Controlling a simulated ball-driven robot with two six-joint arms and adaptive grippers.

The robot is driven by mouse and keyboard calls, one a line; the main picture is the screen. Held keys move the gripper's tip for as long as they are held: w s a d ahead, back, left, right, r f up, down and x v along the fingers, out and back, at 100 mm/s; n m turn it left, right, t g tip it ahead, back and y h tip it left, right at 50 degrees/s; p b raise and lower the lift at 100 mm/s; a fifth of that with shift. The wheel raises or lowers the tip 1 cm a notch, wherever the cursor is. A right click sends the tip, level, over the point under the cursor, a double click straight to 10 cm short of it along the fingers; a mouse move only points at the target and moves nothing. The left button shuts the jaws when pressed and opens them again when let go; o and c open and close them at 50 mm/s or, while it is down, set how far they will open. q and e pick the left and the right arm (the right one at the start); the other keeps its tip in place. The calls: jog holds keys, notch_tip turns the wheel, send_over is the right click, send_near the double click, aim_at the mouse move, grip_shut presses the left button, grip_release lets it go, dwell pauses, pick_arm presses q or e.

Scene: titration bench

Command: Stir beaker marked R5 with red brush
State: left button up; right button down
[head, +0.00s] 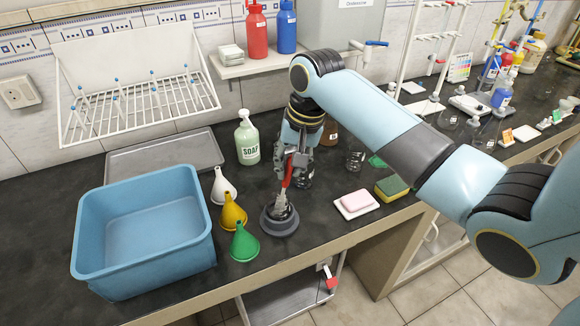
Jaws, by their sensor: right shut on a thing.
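My right gripper (291,170) is shut on the red brush (287,174), whose handle runs down between the fingers. The brush's lower end is at a dark grey round base (280,221) near the counter's front edge; I cannot tell whether it is inside or just above it. A clear glass vessel (355,160) stands to the right of the gripper. Another glass is partly hidden behind the gripper. I cannot read the mark R5 on any vessel. My left gripper is not in view.
A blue basin (140,279) stands at left. White (222,188), yellow (233,213) and green (243,243) funnels lie beside it. A soap bottle (247,143) stands behind. A pink soap bar (356,200) and a sponge (391,188) are right of the gripper.

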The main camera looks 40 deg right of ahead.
jog(key=v, duration=0.7)
jog(key=shift+r, duration=0.4)
jog(key=shift+a+r, duration=0.1)
dwell(0.6)
